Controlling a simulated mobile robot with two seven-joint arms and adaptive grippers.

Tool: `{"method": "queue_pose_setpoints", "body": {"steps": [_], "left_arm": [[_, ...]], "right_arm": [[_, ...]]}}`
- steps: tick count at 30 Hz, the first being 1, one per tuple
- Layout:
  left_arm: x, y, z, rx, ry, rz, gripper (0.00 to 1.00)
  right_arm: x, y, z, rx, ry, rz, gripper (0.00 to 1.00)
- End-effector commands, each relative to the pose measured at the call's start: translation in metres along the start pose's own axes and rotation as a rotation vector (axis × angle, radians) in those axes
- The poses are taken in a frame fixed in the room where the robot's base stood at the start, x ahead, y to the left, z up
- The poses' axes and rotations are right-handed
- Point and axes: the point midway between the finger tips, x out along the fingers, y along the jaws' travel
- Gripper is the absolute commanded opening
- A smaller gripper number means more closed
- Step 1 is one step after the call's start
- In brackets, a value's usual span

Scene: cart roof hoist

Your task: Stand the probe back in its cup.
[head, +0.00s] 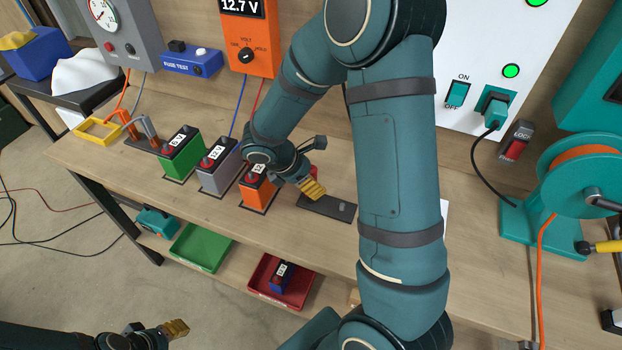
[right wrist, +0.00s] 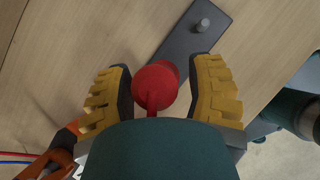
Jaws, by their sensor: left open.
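The red probe (right wrist: 154,88) has a rounded end and a thin red lead. It shows between the yellow-padded fingers of my right gripper (right wrist: 160,84), with a gap to the right finger. A dark plate (right wrist: 187,48) with a small grey stud lies beyond it; I cannot make out the cup or whether the probe stands in it. In the head view my right gripper (head: 312,188) is over the bench beside the dark plate (head: 328,207), and its arm hides much there. My left gripper (head: 175,329) is open and empty at the lower left, away from the bench.
Green (head: 181,155), grey (head: 219,168) and orange (head: 257,190) batteries stand in a row left of my right gripper. An orange meter (head: 247,35) reads 12.7 V. A cable reel (head: 580,185) stands at the right. Green and red trays sit below the bench.

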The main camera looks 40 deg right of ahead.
Motion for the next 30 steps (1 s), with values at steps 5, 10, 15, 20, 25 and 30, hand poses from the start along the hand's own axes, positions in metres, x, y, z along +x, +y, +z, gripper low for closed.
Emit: {"method": "queue_pose_setpoints", "body": {"steps": [5,10,15,20,25,30], "left_arm": [[0.0,0.0,0.0,0.0,0.0,0.0,0.47],[0.0,0.0,0.0,0.0,0.0,0.0,0.47],[0.0,0.0,0.0,0.0,0.0,0.0,0.47],[0.0,0.0,0.0,0.0,0.0,0.0,0.47],[0.0,0.0,0.0,0.0,0.0,0.0,0.47],[0.0,0.0,0.0,0.0,0.0,0.0,0.47]], "right_arm": [[-0.002,0.0,0.0,0.0,0.0,0.001,0.53],[-0.021,0.001,0.0,0.003,0.002,0.005,0.53],[-0.056,0.001,0.0,0.001,0.003,0.006,0.53],[-0.087,0.001,0.0,0.0,0.002,0.005,0.53],[-0.11,0.0,0.0,0.001,0.001,0.003,0.53],[-0.119,0.0,0.0,0.0,0.001,0.001,0.53]]}}
